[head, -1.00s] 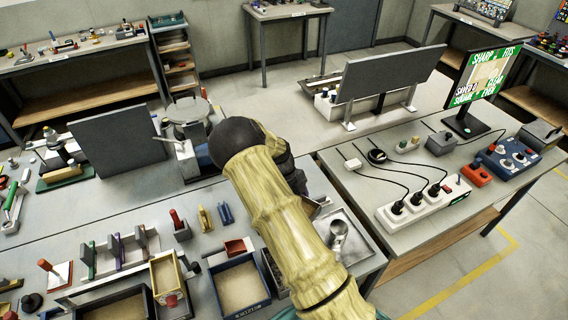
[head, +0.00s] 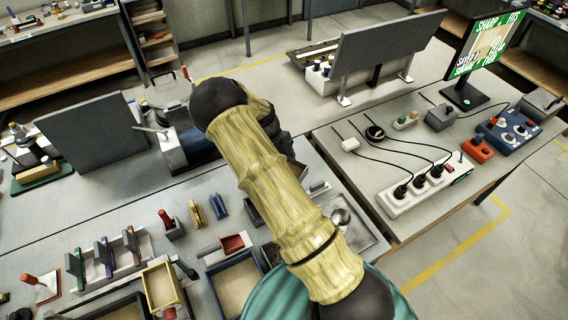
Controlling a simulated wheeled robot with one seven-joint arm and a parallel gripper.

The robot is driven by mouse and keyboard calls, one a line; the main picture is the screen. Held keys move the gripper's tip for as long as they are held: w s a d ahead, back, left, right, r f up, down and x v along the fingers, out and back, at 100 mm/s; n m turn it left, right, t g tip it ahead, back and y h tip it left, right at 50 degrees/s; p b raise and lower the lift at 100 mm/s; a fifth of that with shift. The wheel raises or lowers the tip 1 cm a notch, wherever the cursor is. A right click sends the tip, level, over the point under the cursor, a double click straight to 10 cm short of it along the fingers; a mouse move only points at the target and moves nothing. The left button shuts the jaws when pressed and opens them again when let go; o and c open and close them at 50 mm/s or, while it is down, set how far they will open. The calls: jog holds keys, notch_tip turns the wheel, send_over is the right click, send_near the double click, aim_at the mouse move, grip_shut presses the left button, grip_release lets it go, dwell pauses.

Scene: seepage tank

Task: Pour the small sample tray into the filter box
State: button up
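A small red tray (head: 232,243) lies on the near workbench, just behind a blue-rimmed box (head: 236,287) with a sand-coloured bed; it looks like the small sample tray, but its contents are too small to tell. A yellow-rimmed box (head: 161,286), also pale inside, stands left of it. I cannot tell which of these boxes is the filter box. My arm crosses the middle of the picture and covers the bench right of the blue-rimmed box. My gripper is hidden behind the arm, so its fingers and anything in them do not show.
Upright dividers (head: 106,257) and a red-handled tool (head: 42,288) stand on the left of the bench. A dark upright panel (head: 94,132) stands behind. A metal basin (head: 347,222) lies right of my arm. A power strip (head: 425,189) with cables is on the right table.

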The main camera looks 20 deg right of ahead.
jog(key=shift+w+f, duration=0.1)
jog(key=shift+f+h, duration=0.1)
jog(key=shift+h, duration=0.2)
jog(key=shift+s+a+f+t+h+b, duration=0.2)
jog(key=shift+f+t+h+b, duration=0.3)
jog(key=shift+t+h+b, duration=0.35)
jog(key=f+m+t+h+b, duration=0.1)
jog(key=t+h, duration=0.1)
jog(key=shift+s+a+f+h+b, duration=0.1)
jog(key=shift+f+h+b, duration=0.1)
jog(key=shift+h+b, duration=0.2)
jog(key=t+h+b, duration=0.1)
jog(key=b, duration=0.1)
jog(key=f+h+b, duration=0.1)
jog(key=shift+s+a+m+t+b, duration=0.25)
jog(key=shift+m+t+b, duration=0.1)
jog(key=shift+m+b, duration=0.05)
jog(key=shift+h+b, duration=0.25)
jog(key=shift+b, duration=0.25)
jog(key=h+b, duration=0.1)
jog(key=b, duration=0.1)
jog(key=f+t+h+b, duration=0.1)
jog(key=b, duration=0.1)
jog(key=shift+s+a+m+t+b, duration=0.25)
jog(key=shift+m+t+b, duration=0.05)
jog(key=shift+m+b, duration=0.1)
jog(key=shift+r+b, duration=0.1)
jog(key=shift+b, duration=0.2)
jog(key=shift+s+r, duration=0.1)
jog(key=shift+r, duration=0.1)
